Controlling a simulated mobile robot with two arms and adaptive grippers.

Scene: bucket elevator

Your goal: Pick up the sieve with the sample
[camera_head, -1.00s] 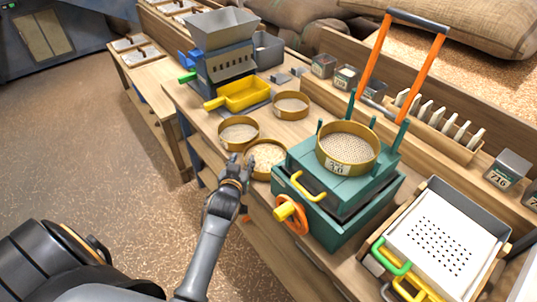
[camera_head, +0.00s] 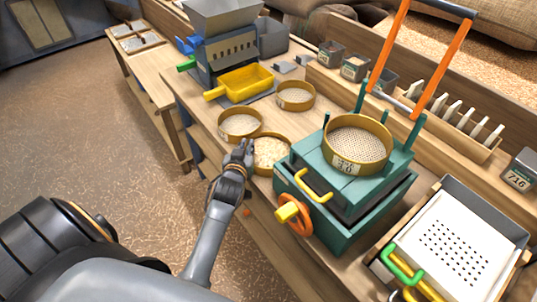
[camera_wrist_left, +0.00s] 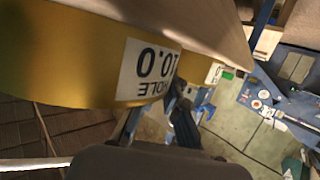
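A round ochre-rimmed sieve (camera_head: 263,170) with coarse pale grains lies on the workbench, left of the green shaker. My left gripper (camera_head: 241,152) is at its left rim, its fingers close to or touching the rim. Whether they straddle it is unclear. In the left wrist view, a large yellow rim (camera_wrist_left: 70,65) fills the upper left, with a label reading "HOLE 10.0" upside down. A second labelled rim (camera_wrist_left: 212,73) shows beyond it. The dark fingers (camera_wrist_left: 182,112) are beside these rims, partly hidden. My right gripper is not in view.
Two other sieves, one left (camera_head: 226,134) and one behind (camera_head: 296,106), stand close by. The green shaker (camera_head: 325,215) with a sieve (camera_head: 345,168) on top is to the right. A yellow tray (camera_head: 248,82) is behind. Open floor lies left.

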